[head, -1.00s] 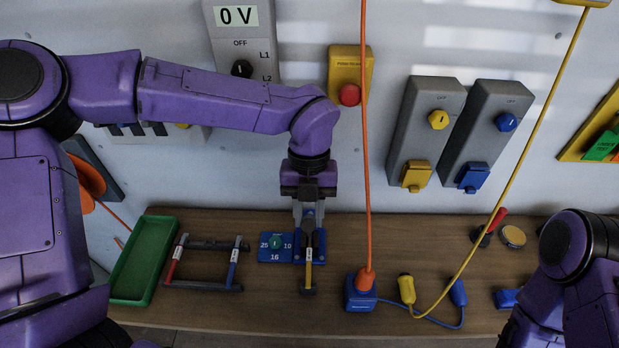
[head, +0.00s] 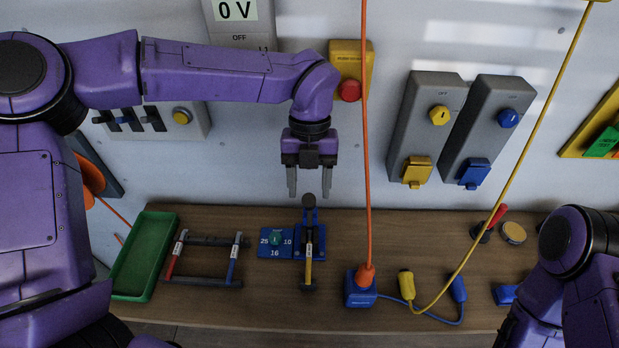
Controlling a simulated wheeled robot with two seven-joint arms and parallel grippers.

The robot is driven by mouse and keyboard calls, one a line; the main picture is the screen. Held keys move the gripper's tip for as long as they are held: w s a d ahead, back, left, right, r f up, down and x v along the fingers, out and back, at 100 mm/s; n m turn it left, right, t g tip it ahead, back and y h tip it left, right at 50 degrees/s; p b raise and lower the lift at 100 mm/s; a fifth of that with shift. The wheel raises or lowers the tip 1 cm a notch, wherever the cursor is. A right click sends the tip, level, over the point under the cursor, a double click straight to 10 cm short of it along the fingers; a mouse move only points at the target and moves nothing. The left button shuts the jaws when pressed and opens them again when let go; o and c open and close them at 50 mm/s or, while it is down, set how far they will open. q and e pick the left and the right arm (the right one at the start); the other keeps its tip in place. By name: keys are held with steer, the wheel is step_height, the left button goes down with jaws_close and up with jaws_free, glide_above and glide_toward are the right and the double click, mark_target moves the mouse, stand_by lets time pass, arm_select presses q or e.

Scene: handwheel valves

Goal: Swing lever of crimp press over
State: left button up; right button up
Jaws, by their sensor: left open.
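The crimp press (head: 301,243) is a blue unit on the bench with a dial marked 25, 10 and 16 on its left part. Its lever (head: 308,262) has a yellow-and-dark shaft with a white label and lies toward the bench's front edge.
A green tray (head: 118,292) and a frame with red and blue handles (head: 235,262) lie left of the press. A blue socket box (head: 360,291) with an orange cable (head: 366,150) stands close on the right. A yellow cable (head: 520,160) crosses farther right.

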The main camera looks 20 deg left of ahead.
arm_select(q)
steer(key=shift+s+v, duration=0.2)
steer(key=shift+v, duration=0.75)
steer(key=shift+s+v, duration=0.2)
steer(key=shift+v, duration=0.75)
steer(key=shift+s+v, duration=0.25)
steer(key=shift+v, duration=0.65)
steer(key=shift+d+r, duration=0.2)
steer(key=shift+r, duration=0.05)
steer(key=b+v, duration=0.1)
steer(key=v, duration=0.9)
steer(key=shift+r, duration=0.15)
